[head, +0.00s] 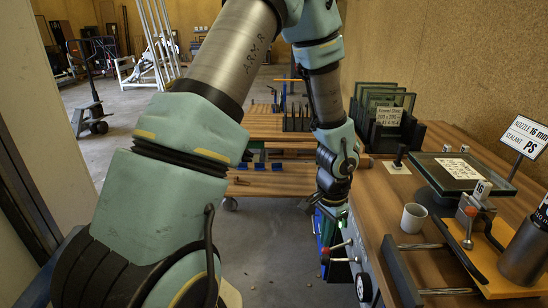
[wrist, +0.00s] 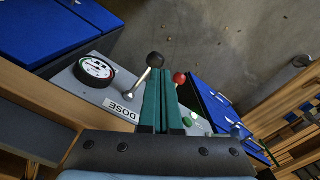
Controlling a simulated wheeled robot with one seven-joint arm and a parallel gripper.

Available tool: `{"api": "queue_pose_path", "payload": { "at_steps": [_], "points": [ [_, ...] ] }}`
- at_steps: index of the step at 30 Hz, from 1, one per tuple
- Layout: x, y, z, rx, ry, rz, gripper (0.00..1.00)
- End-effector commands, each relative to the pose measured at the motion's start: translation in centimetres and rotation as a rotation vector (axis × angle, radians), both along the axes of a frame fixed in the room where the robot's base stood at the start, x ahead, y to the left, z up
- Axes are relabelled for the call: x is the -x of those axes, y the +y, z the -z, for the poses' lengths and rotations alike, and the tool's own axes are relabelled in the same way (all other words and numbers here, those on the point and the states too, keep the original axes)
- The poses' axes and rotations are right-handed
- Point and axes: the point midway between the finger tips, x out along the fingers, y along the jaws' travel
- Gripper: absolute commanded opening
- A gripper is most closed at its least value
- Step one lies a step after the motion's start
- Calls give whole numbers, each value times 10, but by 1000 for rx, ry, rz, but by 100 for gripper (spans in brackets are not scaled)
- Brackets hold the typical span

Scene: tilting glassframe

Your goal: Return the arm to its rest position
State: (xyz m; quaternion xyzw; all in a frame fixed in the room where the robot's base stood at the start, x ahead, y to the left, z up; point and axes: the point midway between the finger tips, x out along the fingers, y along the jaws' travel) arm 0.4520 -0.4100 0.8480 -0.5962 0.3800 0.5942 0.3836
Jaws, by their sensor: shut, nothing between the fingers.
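My arm (head: 335,160) hangs down in the head view, bent at the elbow, with its wrist at the left edge of the wooden workbench (head: 375,200). In the wrist view my gripper (wrist: 161,72) points away from the camera, its two teal fingers pressed together with nothing between them. Beyond the fingers is a grey panel with a round dial (wrist: 95,69), a DOSE label (wrist: 121,108), a black-knobbed lever (wrist: 155,60) and a red knob (wrist: 179,78). I cannot tell whether the fingers touch the panel or levers. The fingertips are hard to make out in the head view.
A wheeled wooden table (head: 265,127) stands behind. Open concrete floor (head: 275,255) lies left of the bench.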

Motion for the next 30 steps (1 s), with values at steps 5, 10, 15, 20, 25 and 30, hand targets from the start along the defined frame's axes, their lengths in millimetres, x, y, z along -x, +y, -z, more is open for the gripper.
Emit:
{"api": "queue_pose_path", "payload": {
  "at_steps": [5,10,15,20,25,30],
  "points": [
    [-30,62,-46,-8,-46,-223,0],
    [-41,149,-102,3,-87,-558,0],
    [-26,212,-140,45,-107,-844,0],
    [-12,239,-157,81,-113,-998,0],
    [-7,247,-162,93,-114,-1043,0],
    [-7,246,-161,92,-113,-1041,0]
  ]
}}
